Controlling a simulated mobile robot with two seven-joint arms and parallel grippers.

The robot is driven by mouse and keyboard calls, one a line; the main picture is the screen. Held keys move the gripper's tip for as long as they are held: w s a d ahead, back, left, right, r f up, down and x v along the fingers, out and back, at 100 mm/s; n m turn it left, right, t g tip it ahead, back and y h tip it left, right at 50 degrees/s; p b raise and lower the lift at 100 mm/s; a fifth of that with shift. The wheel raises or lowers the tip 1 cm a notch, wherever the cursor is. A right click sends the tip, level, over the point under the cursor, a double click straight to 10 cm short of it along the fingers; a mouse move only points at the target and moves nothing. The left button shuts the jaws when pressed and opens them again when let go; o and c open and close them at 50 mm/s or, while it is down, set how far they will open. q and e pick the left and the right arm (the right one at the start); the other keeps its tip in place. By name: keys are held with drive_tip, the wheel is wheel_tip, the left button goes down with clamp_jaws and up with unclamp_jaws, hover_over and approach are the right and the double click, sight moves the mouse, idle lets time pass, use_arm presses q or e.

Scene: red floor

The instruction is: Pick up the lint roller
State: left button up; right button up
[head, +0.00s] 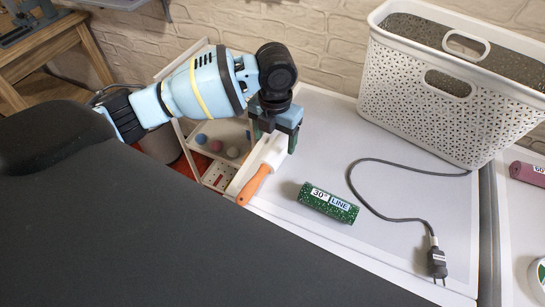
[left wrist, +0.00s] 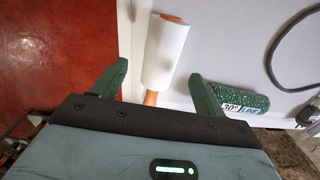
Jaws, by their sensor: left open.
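The lint roller, with a white roll and an orange handle (head: 254,186), lies near the left edge of the white table. Its white roll (left wrist: 166,52) shows between my fingers in the left wrist view. My left gripper (head: 275,139) is over the roll end of the lint roller, with one finger on each side and a gap to each. Its green fingers (left wrist: 155,80) are open and hold nothing. The gripper hides part of the roll in the head view. My right gripper is not in view.
A green speckled cylinder (head: 328,202) lies just right of the lint roller. A grey cable with a plug (head: 437,262) curves beyond it. A white basket (head: 450,95) stands at the back right. A shelf with balls (head: 217,146) is left of the table edge.

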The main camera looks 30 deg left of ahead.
sight(275, 148)
use_arm(q)
drive_tip(key=shift+d+f, duration=0.1)
drive_tip(key=shift+f, duration=2.45)
drive_tip(key=c, duration=1.1)
drive_tip(key=shift+r, duration=0.1)
drive_tip(key=shift+r, duration=0.5)
wheel_tip(275, 148, up, 2)
drive_tip(key=shift+r, duration=0.1)
drive_tip(key=s, duration=0.5)
drive_tip(key=s+d+r, duration=0.1)
drive_tip(key=s, duration=0.4)
drive_tip(key=s+d, duration=0.1)
drive_tip(key=s, duration=0.5)
drive_tip(key=shift+r+p, duration=0.35)
drive_tip(key=shift+p, duration=0.05)
